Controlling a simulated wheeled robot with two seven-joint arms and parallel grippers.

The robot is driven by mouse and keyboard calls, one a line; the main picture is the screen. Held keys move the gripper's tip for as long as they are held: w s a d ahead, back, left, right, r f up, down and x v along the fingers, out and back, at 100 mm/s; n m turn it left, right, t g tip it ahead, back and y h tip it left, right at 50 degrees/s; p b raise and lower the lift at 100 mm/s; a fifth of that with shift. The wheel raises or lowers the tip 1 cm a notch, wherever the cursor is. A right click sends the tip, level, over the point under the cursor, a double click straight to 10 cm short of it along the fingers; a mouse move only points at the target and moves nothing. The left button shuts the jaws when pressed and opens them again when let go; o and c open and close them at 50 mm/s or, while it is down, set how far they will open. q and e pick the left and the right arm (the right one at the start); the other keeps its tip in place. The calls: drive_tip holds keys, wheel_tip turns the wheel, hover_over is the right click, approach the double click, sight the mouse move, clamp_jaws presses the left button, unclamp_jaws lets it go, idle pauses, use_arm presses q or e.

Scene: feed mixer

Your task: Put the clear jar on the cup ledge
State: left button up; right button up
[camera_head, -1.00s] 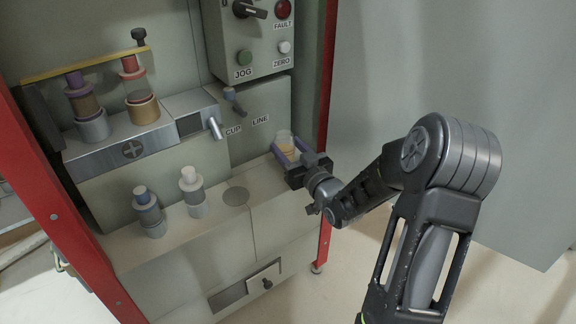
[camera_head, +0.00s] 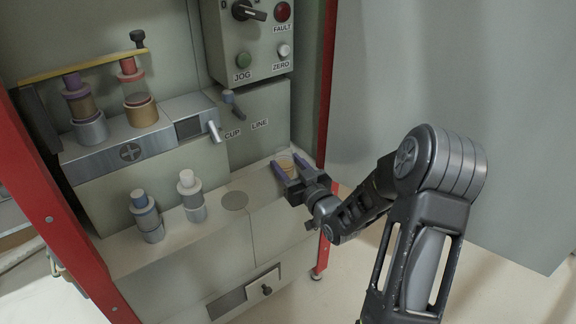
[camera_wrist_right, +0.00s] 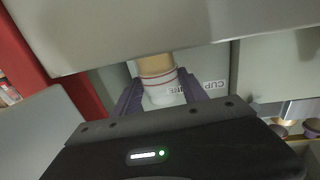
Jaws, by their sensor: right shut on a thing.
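The clear jar (camera_head: 286,163), with tan contents low in it, is between the purple fingers of my right gripper (camera_head: 291,167). In the right wrist view the jar (camera_wrist_right: 160,88) shows white with a thin red line and a tan part, held between the two fingers (camera_wrist_right: 160,95). The gripper is shut on it. The jar is at the right end of the pale cup ledge (camera_head: 214,222); I cannot tell if it touches the ledge. A grey round disc (camera_head: 234,200) lies on the ledge to the left of the jar. My left gripper is out of view.
Two capped bottles (camera_head: 147,219) (camera_head: 191,196) stand on the ledge's left part. A metal dispenser shelf (camera_head: 118,151) holds two canisters above, with a spout (camera_head: 215,131) at its right. A red post (camera_head: 327,95) stands close on the right.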

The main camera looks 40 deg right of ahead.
drive_tip(key=shift+f, duration=0.2)
drive_tip(key=o, duration=1.4)
drive_tip(key=shift+r, duration=0.15)
drive_tip(key=shift+r, duration=0.2)
drive_tip(key=s, duration=0.4)
drive_tip(key=s+a+p, duration=0.1)
drive_tip(key=s, duration=0.7)
drive_tip(key=shift+a+f+p, duration=0.15)
drive_tip(key=shift+a+p, duration=0.2)
drive_tip(key=shift+a, duration=0.05)
drive_tip(key=shift+w, duration=0.1)
